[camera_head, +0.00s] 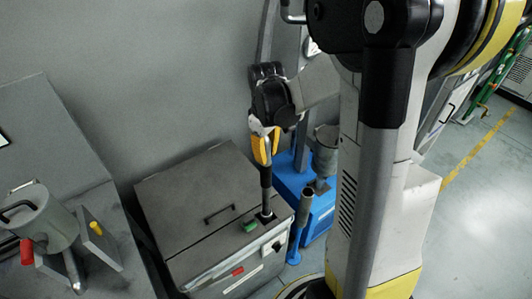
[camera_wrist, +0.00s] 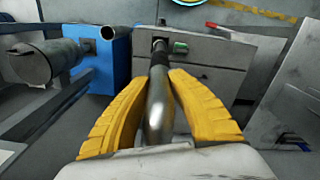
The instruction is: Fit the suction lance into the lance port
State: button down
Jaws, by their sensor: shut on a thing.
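The suction lance (camera_wrist: 157,105) is a metal rod with a black section further down. It also shows in the head view (camera_head: 267,190), standing close to upright. My gripper (camera_head: 263,148), with yellow fingers, is shut on its upper part; in the wrist view the fingers (camera_wrist: 163,110) lie on both sides of the rod. The lance port (camera_head: 265,215) is a dark square fitting on the top of the grey cabinet (camera_head: 190,205), near its right front corner. The lance's lower end meets the port in both views. I cannot tell how deep it sits; the lance hides part of the opening.
A green block (camera_head: 250,225) lies on the cabinet beside the port, and a handle (camera_head: 219,214) is on its lid. A blue unit (camera_head: 318,210) with grey tubes stands close on the right. A grey canister (camera_head: 45,220) stands at far left.

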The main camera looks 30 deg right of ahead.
aim_at(266, 140)
jog(key=shift+f+b, duration=2.45)
jog(key=shift+f, duration=0.65)
jog(key=c, duration=1.2)
grip_release()
jog(key=shift+c, duration=0.2)
notch_tip(266, 140, up, 12)
